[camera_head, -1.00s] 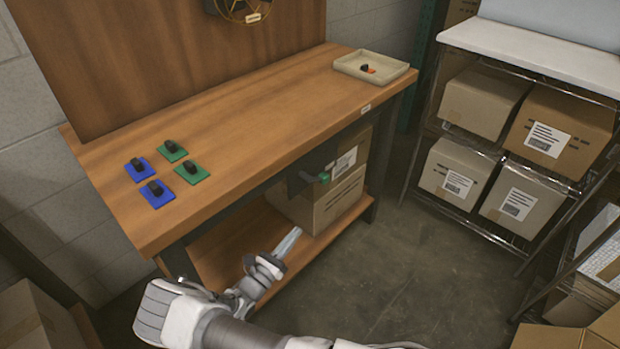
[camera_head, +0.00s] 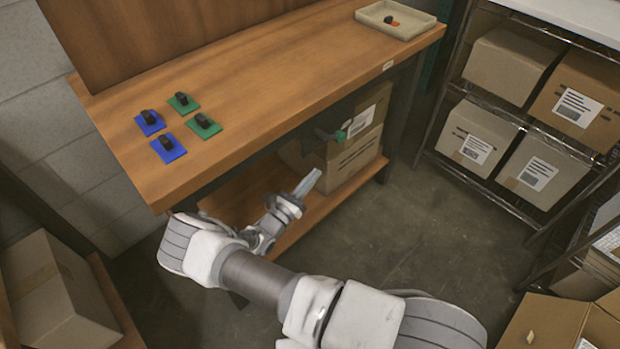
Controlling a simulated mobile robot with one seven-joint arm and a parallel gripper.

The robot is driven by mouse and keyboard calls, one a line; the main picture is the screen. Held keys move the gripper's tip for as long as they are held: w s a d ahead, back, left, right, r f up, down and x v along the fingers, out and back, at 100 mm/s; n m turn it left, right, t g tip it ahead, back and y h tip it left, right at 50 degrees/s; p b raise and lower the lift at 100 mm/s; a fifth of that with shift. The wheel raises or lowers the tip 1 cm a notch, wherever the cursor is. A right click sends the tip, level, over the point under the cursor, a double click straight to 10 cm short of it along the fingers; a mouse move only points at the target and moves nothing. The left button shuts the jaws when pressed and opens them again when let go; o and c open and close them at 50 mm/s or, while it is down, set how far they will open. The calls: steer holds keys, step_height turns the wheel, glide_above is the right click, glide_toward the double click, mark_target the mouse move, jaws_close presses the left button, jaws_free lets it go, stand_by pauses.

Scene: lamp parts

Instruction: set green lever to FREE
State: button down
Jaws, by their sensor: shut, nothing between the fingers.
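The green lever (camera_head: 340,136) sticks out from a dark mount below the front edge of the workbench, toward the bench's right end. Its green tip points to the right; any label on it is too small to read. My gripper (camera_head: 309,178) is shut and empty. In the picture it lies below and to the left of the lever, in front of the bench's lower part, with its fingers pointing up and right. A gap shows between the fingertips and the lever, and nothing is held.
The workbench (camera_head: 270,85) carries blue and green plates with black knobs at left and a beige tray (camera_head: 420,29) at right. A cardboard box (camera_head: 352,165) sits on its lower shelf behind my gripper. A box rack (camera_head: 500,118) stands right; the floor between is clear.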

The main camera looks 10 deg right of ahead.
mark_target(336, 140)
steer(key=w+d+r, duration=0.1)
steer(key=w, duration=0.1)
steer(key=w+d+r+b, duration=0.1)
steer(key=d, duration=0.1)
steer(key=w+d+r, duration=0.2)
steer(key=shift+w+d+b, duration=0.2)
steer(key=shift+w+b, duration=0.15)
steer(key=shift+w+d+r, duration=0.15)
steer(key=shift+w+r, duration=0.1)
steer(key=shift+r, duration=0.1)
